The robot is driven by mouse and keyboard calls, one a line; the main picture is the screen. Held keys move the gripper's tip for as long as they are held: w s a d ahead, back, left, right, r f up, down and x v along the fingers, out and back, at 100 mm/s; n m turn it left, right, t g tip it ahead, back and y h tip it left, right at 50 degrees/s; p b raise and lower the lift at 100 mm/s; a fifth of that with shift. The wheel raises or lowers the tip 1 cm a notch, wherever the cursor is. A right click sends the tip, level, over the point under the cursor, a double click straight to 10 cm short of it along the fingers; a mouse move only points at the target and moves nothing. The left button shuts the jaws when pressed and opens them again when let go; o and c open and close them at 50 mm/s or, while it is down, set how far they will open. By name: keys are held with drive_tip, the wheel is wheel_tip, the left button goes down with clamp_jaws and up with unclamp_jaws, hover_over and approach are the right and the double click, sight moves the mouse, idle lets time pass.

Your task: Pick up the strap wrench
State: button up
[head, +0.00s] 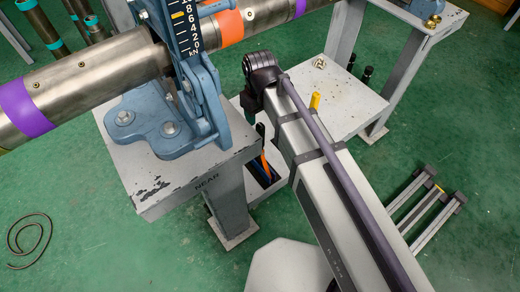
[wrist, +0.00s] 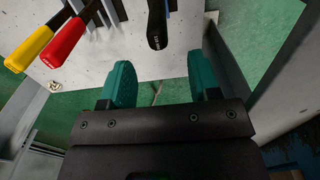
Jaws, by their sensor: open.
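My gripper (wrist: 163,78) shows in the wrist view with its two teal fingers apart and nothing between them. A black handle (wrist: 157,25) with small markings hangs at the top, just beyond the gap between the fingers and apart from them. It may be the strap wrench's handle; its other end is out of view and I cannot be sure. In the head view my own arm hides most of the gripper, and I cannot make out the strap wrench there.
A yellow handle (wrist: 29,49) and a red handle (wrist: 62,43) lie left of the black one, over a pale worn shelf (wrist: 105,50). In the head view, a blue pipe vise (head: 165,115) holds a steel pipe (head: 85,85) above the stand. A coiled cable (head: 28,235) lies on the green floor.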

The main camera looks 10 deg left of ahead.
sight(260, 132)
wheel_tip(260, 132, down, 10)
drive_tip(key=b, duration=0.8)
drive_tip(key=shift+w+d+r, duration=0.1)
drive_tip(key=shift+d, duration=0.05)
drive_tip(key=shift+r, duration=0.25)
clamp_jaws()
